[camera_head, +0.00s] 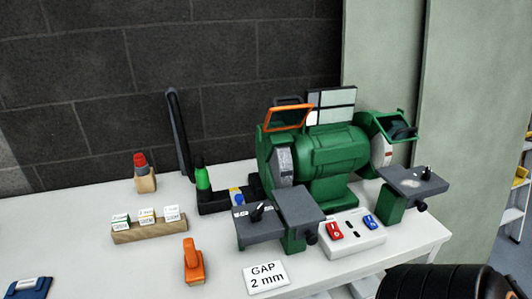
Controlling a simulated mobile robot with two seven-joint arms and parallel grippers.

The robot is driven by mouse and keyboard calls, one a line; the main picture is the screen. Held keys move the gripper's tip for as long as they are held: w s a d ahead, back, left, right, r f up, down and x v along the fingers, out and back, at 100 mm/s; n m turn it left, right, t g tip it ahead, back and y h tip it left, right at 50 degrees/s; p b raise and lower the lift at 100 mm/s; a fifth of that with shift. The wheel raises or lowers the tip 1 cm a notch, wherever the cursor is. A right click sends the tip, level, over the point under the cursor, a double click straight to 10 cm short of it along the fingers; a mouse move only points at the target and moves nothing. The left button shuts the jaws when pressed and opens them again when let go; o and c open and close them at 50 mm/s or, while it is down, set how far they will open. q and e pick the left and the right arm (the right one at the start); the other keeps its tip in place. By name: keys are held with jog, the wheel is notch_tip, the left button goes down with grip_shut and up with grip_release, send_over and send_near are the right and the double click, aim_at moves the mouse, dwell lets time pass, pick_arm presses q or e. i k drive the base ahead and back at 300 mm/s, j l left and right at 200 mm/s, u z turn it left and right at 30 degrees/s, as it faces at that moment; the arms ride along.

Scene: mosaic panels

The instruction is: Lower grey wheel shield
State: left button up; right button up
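A green bench grinder (330,153) stands on the white table. Its grey wheel (284,163) is on the left, partly inside the green housing. An orange-framed clear shield (287,117) is raised above the grey wheel, with a dark bar at its top edge. The paler wheel (381,152) is on the right, below a green-framed shield (396,125). Grey tool rests stand in front of the left wheel (295,205) and right wheel (412,181). Neither gripper is in view.
A switch box (351,234) and "GAP 2 mm" card (265,277) lie in front. A black ribbed shape (447,283) fills the lower right. The table's left side has free room.

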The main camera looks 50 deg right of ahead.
aim_at(287, 118)
jog(key=i+z, duration=0.15)
jog(key=z, duration=0.2)
jog(key=i+z, duration=0.15)
jog(key=z, duration=0.2)
